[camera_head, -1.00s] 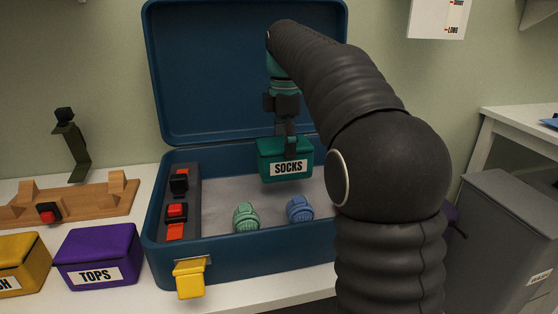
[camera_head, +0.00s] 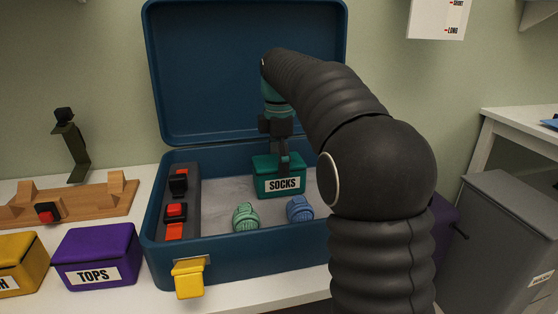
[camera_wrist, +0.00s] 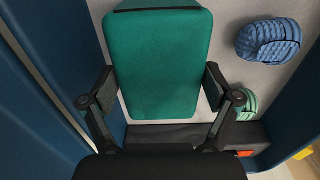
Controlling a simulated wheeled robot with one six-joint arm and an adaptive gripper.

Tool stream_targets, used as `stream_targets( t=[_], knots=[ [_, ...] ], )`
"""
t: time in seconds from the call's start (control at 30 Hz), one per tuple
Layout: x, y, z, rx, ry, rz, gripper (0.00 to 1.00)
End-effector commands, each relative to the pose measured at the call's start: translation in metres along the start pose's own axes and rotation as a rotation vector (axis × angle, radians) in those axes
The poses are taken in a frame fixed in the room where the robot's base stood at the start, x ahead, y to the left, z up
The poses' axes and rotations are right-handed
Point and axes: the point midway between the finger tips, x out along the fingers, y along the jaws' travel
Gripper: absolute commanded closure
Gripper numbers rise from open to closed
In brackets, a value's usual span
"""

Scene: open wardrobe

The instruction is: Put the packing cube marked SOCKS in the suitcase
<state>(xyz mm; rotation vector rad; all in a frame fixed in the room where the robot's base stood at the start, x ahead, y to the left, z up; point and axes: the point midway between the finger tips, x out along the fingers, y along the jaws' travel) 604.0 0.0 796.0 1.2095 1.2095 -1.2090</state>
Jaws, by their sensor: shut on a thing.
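The green packing cube marked SOCKS (camera_head: 279,187) is inside the open blue suitcase (camera_head: 240,250), toward the back of its main compartment. My gripper (camera_head: 283,165) is shut on the SOCKS cube from above. In the wrist view, the fingers (camera_wrist: 160,95) press on both sides of the green cube (camera_wrist: 158,60). The cube looks level and at or very near the suitcase floor; I cannot tell if it touches.
A mint roll (camera_head: 246,217) and a blue roll (camera_head: 299,209) lie in front of the cube. The purple TOPS cube (camera_head: 98,250) and a yellow cube (camera_head: 20,258) stand outside, left.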

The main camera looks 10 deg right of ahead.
Motion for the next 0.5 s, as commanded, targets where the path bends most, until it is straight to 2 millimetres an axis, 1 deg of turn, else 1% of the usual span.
stream_targets(
  t=[0.03,0.07,0.1,0.4,0.5],
  knots=[
    [0.0012,-0.0001,0.0,0.0,0.0,0.0,0.1],
    [0.0008,-0.0001,0.0,0.0,0.0,0.0,0.02],
    [0.0007,0.0,0.0,0.0,0.0,0.0,0.0],
    [0.0004,0.0,0.0,0.0,0.0,0.0,0.0],
    [-0.004,0.0002,0.0,0.0,0.0,0.001,0.0]
  ],
)
